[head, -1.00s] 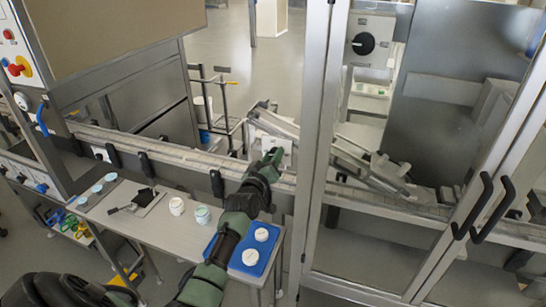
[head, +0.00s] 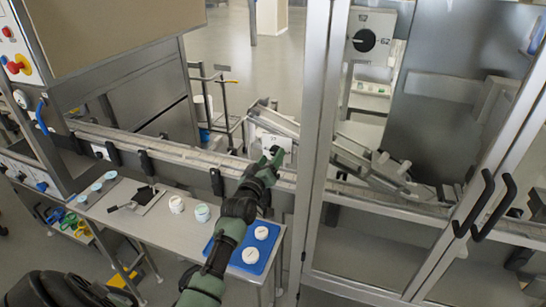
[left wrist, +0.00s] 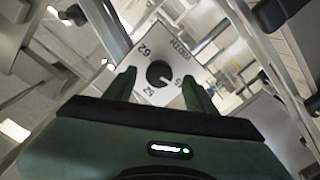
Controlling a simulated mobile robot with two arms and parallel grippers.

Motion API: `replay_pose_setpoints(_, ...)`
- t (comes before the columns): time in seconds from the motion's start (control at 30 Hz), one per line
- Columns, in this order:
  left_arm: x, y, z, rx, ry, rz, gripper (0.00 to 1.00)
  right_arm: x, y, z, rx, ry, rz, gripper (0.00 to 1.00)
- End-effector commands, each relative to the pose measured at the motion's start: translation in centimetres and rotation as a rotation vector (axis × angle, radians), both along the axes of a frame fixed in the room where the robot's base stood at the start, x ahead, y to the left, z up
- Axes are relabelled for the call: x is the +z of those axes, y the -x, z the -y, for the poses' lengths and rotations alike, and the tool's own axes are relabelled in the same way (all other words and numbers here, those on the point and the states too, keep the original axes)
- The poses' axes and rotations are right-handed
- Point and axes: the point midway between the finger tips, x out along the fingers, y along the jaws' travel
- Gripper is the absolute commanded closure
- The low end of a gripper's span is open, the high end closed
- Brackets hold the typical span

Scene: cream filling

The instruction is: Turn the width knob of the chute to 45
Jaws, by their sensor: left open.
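The width knob (left wrist: 158,73) is a round black knob on a white plate (left wrist: 150,38) in the left wrist view. A pale mark on the knob seems to point to the lower right, towards that number. My left gripper (left wrist: 159,88) is open, one finger on each side of the knob; I cannot tell whether they touch it. In the head view, my left gripper (head: 273,156) is in front of the chute's white plate (head: 284,142) and largely hides the knob.
The chute (head: 278,122) slopes behind the conveyor rail (head: 200,159). A metal door frame (head: 322,130) stands close to the right of my left arm. Another black dial (head: 364,40) is at the back.

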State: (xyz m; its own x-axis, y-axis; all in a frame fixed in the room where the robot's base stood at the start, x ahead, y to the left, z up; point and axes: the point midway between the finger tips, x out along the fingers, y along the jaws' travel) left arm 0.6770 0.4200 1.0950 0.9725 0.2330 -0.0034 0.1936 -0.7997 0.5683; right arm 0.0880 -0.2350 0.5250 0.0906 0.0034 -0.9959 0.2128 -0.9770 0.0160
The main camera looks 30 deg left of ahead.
Motion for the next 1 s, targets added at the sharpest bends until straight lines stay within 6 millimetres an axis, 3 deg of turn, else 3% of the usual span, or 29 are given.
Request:
replay_pose_setpoints(0.2,-0.3,3.5,0.8,0.000,0.000,-0.001,0.44,-1.0,0.0,-0.1,0.000,-0.001,0.000,0.64)
replay_pose_setpoints(0.4,-0.2,5.2,1.3,0.000,0.001,-0.002,0.44,-1.3,0.0,-0.1,0.000,-0.001,0.000,0.64)
replay_pose_setpoints(1.0,-0.1,5.4,1.3,0.000,0.001,-0.002,0.44,-1.3,0.0,-0.1,0.000,-0.001,0.000,0.64)
